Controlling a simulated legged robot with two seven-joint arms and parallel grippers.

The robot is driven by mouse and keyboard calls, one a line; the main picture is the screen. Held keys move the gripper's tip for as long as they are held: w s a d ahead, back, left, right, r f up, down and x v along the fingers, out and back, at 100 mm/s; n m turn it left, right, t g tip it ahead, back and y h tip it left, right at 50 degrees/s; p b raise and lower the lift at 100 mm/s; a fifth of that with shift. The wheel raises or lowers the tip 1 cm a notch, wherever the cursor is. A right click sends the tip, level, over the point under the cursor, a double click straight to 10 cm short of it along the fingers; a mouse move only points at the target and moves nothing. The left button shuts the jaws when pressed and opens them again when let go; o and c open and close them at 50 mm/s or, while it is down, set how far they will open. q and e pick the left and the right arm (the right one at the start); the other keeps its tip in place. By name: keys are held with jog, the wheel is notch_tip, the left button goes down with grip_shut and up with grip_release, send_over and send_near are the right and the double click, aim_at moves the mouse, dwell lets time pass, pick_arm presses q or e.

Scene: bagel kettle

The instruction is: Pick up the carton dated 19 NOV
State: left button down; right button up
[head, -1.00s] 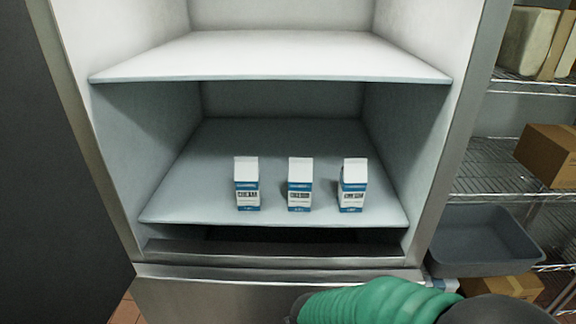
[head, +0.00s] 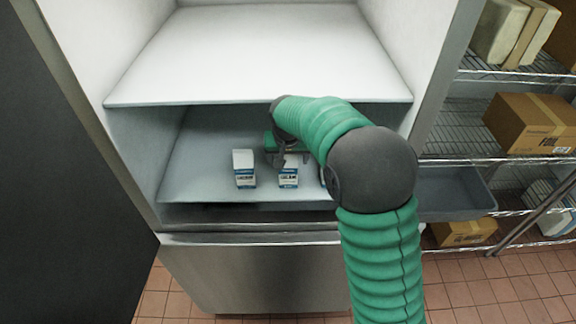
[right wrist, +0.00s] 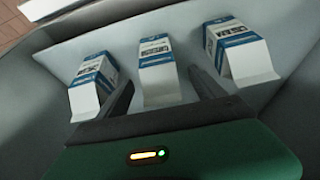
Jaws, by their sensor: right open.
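Several white-and-blue cartons stand on the lower fridge shelf. The right wrist view shows three: one at left (right wrist: 94,82), one in the middle (right wrist: 157,75) and one at right (right wrist: 240,54). Their printed dates are too small to read. My right gripper (head: 284,153) is open just over the middle carton. In the wrist view its fingers (right wrist: 160,82) lie either side of that carton, apparently not gripping it. My left gripper is not in view.
The upper shelf (head: 260,60) hangs close above my right forearm. The fridge's dark door (head: 60,180) stands at left. A wire rack with a grey bin (head: 455,195) and cardboard boxes (head: 530,122) is at right. The lower shelf is clear left of the cartons.

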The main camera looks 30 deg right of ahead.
aim_at(288, 167)
jog(key=shift+d+f+p, duration=0.2)
jog(key=shift+f+p, duration=0.25)
jog(key=shift+f, duration=0.2)
jog(key=p+x, duration=0.2)
jog(key=x, duration=0.3)
jog(key=shift+w+a+f+p, duration=0.1)
jog(key=shift+w+f+p, duration=0.1)
jog(key=shift+f+p, duration=0.1)
jog(key=shift+w+f, duration=0.1)
jog(key=shift+f, duration=0.1)
jog(key=shift+c, duration=0.6)
jog(key=shift+s+r, duration=0.15)
jog(key=shift+s, duration=0.15)
jog(key=c, duration=0.5)
jog(key=shift+w, duration=0.1)
jog(key=c, duration=0.7)
grip_shut()
